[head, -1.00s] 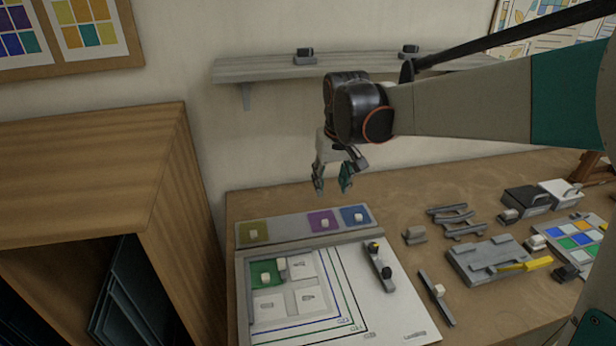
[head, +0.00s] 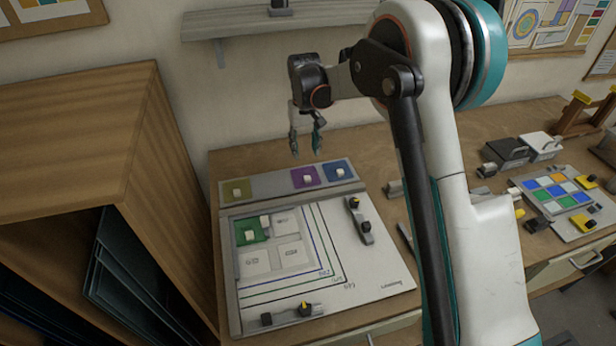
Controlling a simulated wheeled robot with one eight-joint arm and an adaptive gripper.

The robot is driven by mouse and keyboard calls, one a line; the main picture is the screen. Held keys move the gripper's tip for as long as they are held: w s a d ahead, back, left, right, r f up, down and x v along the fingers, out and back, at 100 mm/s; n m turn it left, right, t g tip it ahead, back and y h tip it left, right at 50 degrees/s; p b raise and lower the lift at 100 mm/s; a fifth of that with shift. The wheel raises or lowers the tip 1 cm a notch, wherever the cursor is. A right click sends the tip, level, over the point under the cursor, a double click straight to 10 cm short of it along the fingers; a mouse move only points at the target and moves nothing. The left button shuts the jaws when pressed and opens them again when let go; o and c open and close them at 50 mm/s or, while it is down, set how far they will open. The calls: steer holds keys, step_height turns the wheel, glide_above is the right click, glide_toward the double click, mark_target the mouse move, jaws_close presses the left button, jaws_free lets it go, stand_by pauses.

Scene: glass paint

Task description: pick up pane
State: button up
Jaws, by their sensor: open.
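Three coloured panes, each with a small white knob on top, lie in a row on the grey strip at the back of the board: a yellow pane (head: 237,191), a purple pane (head: 305,178) and a blue pane (head: 337,173). A green pane (head: 251,231) sits in the upper-left cell of the frame on the board. My gripper (head: 306,156) hangs fingers down, open and empty. It is above and behind the strip, close to the purple and blue panes in the picture and apart from them.
The white board (head: 372,266) has nested outlines and two grey clamps, one at right (head: 359,219) and one at front (head: 293,313). A wooden cabinet (head: 75,140) stands at left. A wall shelf (head: 270,22) is behind. A colour-tile panel (head: 560,200) lies at right.

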glide_above(307, 178)
steer(key=f, duration=0.5)
steer(key=f+b, duration=0.1)
steer(key=f, duration=0.1)
steer(key=shift+a+f, duration=0.15)
steer(key=shift+a, duration=0.1)
steer(key=shift+w+d+f+b, duration=0.15)
steer(key=shift+f+b, duration=0.1)
steer(key=shift+f, duration=1.05)
steer(key=shift+d+f+b, duration=0.15)
steer(key=shift+f+b, duration=0.1)
steer(key=shift+f, duration=1.05)
jaws_close()
